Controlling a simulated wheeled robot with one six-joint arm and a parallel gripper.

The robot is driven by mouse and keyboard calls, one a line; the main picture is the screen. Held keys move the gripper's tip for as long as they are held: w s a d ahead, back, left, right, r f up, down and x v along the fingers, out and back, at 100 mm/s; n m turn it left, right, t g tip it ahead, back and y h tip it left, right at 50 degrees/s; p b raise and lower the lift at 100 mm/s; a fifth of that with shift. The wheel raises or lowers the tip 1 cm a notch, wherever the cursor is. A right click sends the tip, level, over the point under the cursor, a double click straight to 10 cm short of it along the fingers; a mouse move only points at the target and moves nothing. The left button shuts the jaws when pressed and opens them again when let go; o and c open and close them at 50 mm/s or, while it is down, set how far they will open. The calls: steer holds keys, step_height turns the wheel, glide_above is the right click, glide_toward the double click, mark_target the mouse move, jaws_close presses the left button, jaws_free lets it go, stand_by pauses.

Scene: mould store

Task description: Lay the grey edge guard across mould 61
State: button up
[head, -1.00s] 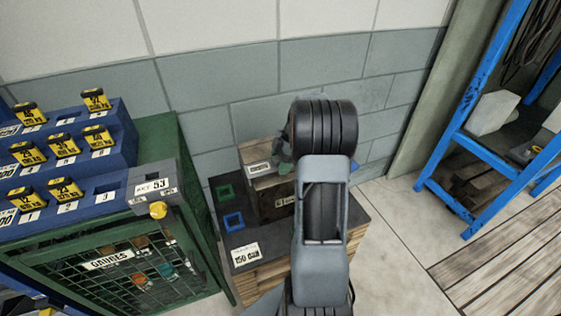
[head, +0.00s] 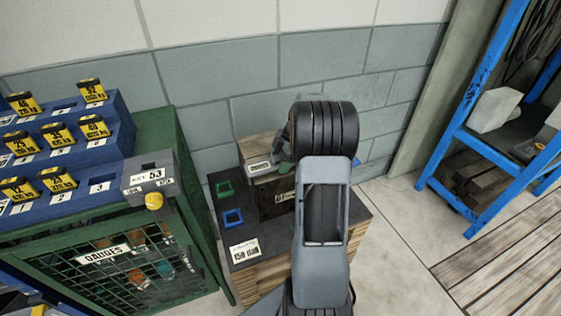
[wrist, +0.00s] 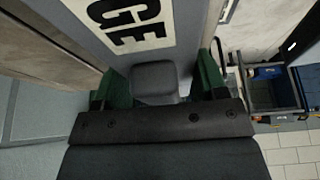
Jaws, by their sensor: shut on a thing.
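The grey edge guard (wrist: 90,32) fills the upper middle of the wrist view, with a white label ending in "GE". My gripper (wrist: 155,85) has its green-padded fingers on both sides of the guard's grey block-shaped grip and is shut on it. In the head view my arm hides the gripper and most of what it holds. A wooden block-shaped mould (head: 272,206) with white labels stands on a dark-topped stand, partly behind my arm. Its number is too small to read, so I cannot tell whether it is mould 61. I cannot tell whether the guard touches it.
The dark stand top (head: 258,268) carries a green and a blue square marker. A green gauge cabinet (head: 190,190) with blue tiers of yellow tags stands close on the left. A blue rack (head: 447,140) stands at the right. Bare floor lies between stand and rack.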

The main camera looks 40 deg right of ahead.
steer(key=shift+s+a+f, duration=0.1)
steer(key=shift+s+f, duration=0.05)
steer(key=shift+f, duration=0.35)
steer(key=shift+s+a+f, duration=0.1)
steer(key=shift+f, duration=0.35)
steer(key=o, duration=0.9)
steer(key=shift+w+d+f, duration=0.1)
steer(key=shift+o, duration=0.2)
steer(key=w+p+v, duration=0.1)
steer(key=w+v, duration=0.1)
steer(key=v, duration=1.3)
steer(key=shift+s+r+p, duration=0.35)
steer(key=shift+s+r, duration=0.15)
steer(key=shift+s, duration=0.05)
steer(key=shift+s, duration=0.1)
